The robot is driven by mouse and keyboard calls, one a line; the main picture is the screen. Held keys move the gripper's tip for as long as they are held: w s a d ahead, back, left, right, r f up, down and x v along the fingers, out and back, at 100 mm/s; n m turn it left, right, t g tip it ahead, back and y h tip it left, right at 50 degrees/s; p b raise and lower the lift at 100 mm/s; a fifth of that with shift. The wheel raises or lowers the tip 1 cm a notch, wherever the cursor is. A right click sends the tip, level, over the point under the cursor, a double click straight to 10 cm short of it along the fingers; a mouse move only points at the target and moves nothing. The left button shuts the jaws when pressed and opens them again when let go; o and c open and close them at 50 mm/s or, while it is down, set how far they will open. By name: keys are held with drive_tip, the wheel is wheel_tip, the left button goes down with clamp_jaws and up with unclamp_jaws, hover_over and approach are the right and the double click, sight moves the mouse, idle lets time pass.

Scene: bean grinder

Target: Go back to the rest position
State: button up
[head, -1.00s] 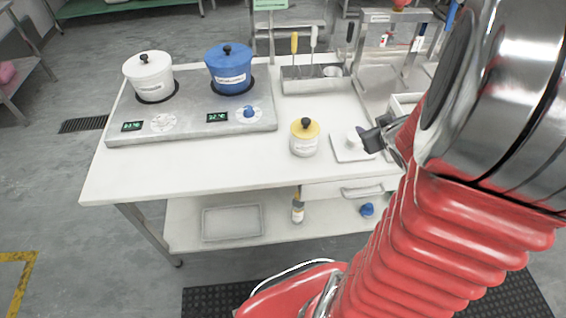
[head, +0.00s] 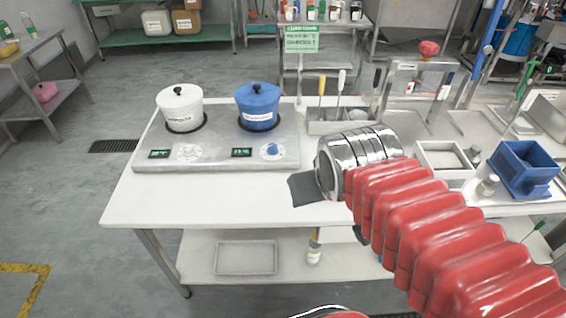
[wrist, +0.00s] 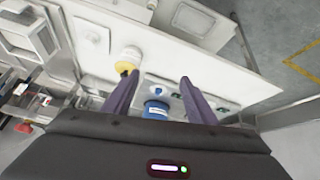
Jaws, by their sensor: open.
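My gripper (head: 305,190) is held above the white worktable (head: 150,200) in the head view, left of my red-sleeved arm. In the wrist view my gripper (wrist: 159,76) shows two dark fingers spread apart, with nothing held between them. A jar with a yellow lid (wrist: 128,60) is near the left fingertip in that view. The blue pot (wrist: 155,109) shows partly between the fingers. The jar is hidden in the head view.
A white pot (head: 180,108) and the blue pot (head: 258,107) stand on the grey hotplate (head: 215,155). A tool holder (head: 318,124) is behind my wrist. A blue box-shaped unit (head: 525,170) stands at the right. The table's front left is clear.

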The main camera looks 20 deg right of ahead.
drive_tip(key=shift+n+g+y, duration=0.3)
drive_tip(key=shift+y, duration=0.3)
drive_tip(key=s+a, duration=0.3)
drive_tip(key=a, duration=0.1)
drive_tip(key=shift+r, duration=0.25)
